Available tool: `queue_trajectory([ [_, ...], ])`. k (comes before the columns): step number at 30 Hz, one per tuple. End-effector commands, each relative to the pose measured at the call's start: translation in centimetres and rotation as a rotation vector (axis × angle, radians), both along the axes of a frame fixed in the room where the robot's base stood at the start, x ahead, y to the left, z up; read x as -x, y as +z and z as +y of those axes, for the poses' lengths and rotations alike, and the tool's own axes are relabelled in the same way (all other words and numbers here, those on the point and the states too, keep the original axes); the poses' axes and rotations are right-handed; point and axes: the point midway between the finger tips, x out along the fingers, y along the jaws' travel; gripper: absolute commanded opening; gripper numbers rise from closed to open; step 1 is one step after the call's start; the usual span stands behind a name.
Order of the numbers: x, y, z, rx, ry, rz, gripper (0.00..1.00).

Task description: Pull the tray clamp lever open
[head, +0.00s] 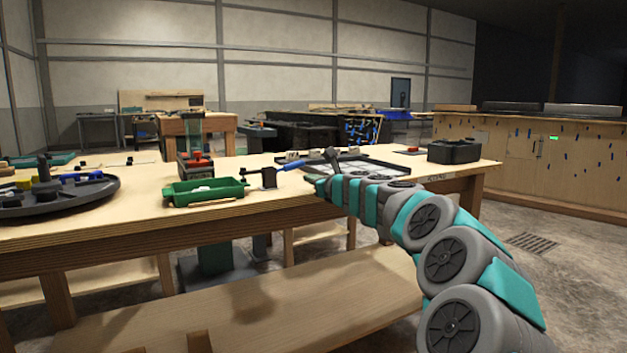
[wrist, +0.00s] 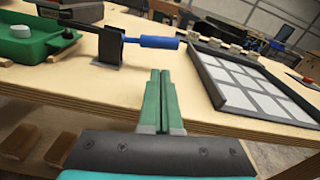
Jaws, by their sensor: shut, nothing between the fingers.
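The clamp (wrist: 110,47) has a dark upright bracket on a grey foot on the wooden table; it also shows in the head view (head: 268,179). Its lever has a blue handle (wrist: 158,42) lying roughly level and pointing right, also visible in the head view (head: 295,165). A dark bar runs left from the bracket over the green tray (wrist: 35,50), which also shows in the head view (head: 185,198). My gripper (wrist: 160,72) is shut and empty, its green fingers pointing at the blue handle, with a visible gap in the wrist view.
A dark-framed panel with pale squares (wrist: 222,92) lies right of the handle. The table's front edge (wrist: 75,105) runs below the clamp. A round dark tray (head: 85,198) sits at the left and a black box (head: 454,151) at the right end.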

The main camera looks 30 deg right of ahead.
Motion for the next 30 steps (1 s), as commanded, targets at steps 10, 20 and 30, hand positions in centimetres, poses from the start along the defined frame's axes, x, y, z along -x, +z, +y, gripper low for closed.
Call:
queue_trajectory([
  [10, -4.2, -0.2, 0.1, 0.005, -0.001, -0.001, 0.00],
  [20, -6.1, -0.4, 0.2, 0.004, 0.000, 0.000, 0.00],
  [30, -6.2, -0.3, 0.2, 0.004, 0.001, -0.001, 0.00],
])
